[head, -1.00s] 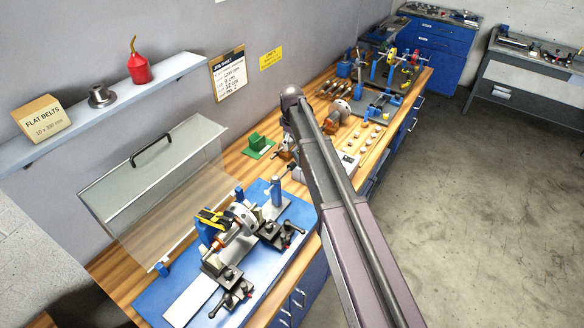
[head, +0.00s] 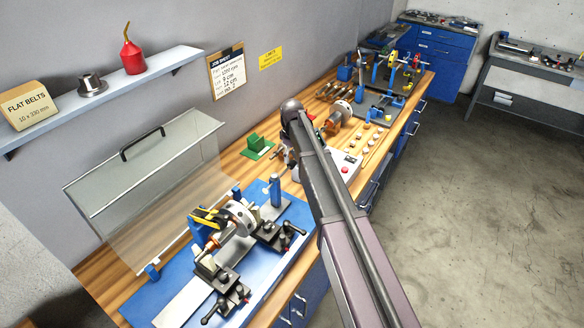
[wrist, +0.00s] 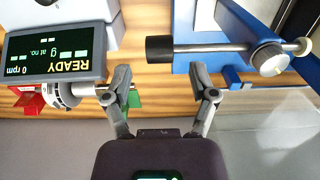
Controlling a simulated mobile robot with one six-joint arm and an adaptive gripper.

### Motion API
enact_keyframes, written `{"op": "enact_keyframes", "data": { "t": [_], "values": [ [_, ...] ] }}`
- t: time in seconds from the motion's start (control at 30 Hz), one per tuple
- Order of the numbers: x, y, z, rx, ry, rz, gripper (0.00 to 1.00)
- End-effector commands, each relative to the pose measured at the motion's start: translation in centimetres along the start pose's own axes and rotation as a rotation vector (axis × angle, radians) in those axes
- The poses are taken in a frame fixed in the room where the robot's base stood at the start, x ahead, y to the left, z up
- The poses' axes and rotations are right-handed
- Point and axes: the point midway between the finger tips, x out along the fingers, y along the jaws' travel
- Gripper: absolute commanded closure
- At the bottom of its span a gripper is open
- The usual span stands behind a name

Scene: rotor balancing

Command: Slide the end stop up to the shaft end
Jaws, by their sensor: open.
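In the wrist view my gripper (wrist: 164,78) is open, with nothing between its two fingers. Just beyond the fingertips lies a thin steel rod with a black cylindrical tip (wrist: 160,48) pointing left, apparently the end stop. A round silver knob (wrist: 270,58) sits on it at the right, beside blue metalwork (wrist: 200,20). The fingers look apart from the rod. In the head view the rotor (head: 238,214) rests on the balancing machine, its copper-coloured shaft (head: 212,247) running toward the near black clamps. My gripper is hidden behind my arm there, and the shaft end is not clear.
A READY display (wrist: 55,55) is left of the fingers in the wrist view. In the head view a clear guard (head: 145,180) stands behind the machine on its blue base (head: 150,300). A blue post (head: 275,190) rises nearby.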

Motion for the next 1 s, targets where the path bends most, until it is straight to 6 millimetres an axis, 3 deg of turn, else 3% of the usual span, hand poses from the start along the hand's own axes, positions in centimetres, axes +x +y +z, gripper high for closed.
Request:
{"op": "enact_keyframes", "data": {
  "t": [0.4, 0.97, 1.0],
  "values": [
    [3.2, 0.0, 0.0, 0.000, 0.000, 0.000, 0.26],
    [3.7, 0.0, 0.0, 0.000, 0.000, 0.000, 0.26],
    [3.7, 0.0, 0.0, 0.000, 0.000, 0.000, 0.35]
  ]
}}
